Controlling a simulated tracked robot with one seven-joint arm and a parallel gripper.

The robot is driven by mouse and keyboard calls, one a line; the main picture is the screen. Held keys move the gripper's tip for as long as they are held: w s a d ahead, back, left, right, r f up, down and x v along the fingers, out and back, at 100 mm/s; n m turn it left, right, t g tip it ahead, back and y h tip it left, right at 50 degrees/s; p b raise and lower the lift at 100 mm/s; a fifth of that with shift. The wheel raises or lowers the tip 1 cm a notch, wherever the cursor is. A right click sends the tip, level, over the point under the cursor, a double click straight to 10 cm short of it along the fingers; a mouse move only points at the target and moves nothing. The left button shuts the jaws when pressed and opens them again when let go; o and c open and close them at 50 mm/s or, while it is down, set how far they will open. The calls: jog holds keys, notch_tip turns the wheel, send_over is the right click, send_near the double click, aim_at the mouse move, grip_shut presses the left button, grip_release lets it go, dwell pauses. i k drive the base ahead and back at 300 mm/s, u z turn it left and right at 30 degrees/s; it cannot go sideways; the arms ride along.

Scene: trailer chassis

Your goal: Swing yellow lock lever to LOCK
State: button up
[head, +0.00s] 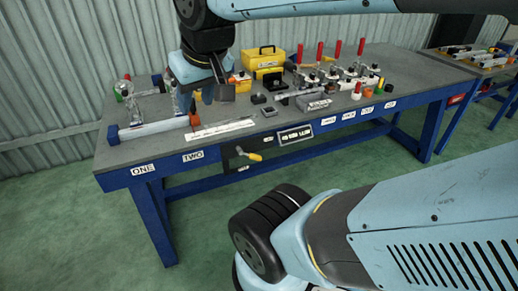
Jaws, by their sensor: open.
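The yellow lock lever (251,155) is on the front side of the workbench, below its top edge. Its yellow grip points right and slightly down from a dark pivot. A dark label plate (294,134) is on the front edge to its right; its wording is too small to read. My gripper (217,93) points down above the left part of the bench top, above and behind the lever and clear of it. Its jaws are open, and I see nothing held between them. The fingertips are partly hidden against the clutter.
The grey bench top (385,60) holds a yellow toolbox (268,62), red-handled clamps (337,48), a metal tray (314,103), a white ruler-like strip (221,129) and a light bar (152,129). Blue bench legs stand below. Green floor (215,225) before the lever is open.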

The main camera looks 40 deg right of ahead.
aim_at(250, 155)
jog(key=z, duration=0.2)
jog(key=i, duration=0.2)
jog(key=z, duration=2.25)
jog(key=k, duration=1.15)
jog(key=u, duration=1.35)
jog(key=i, duration=1.15)
jog(key=u, duration=0.35)
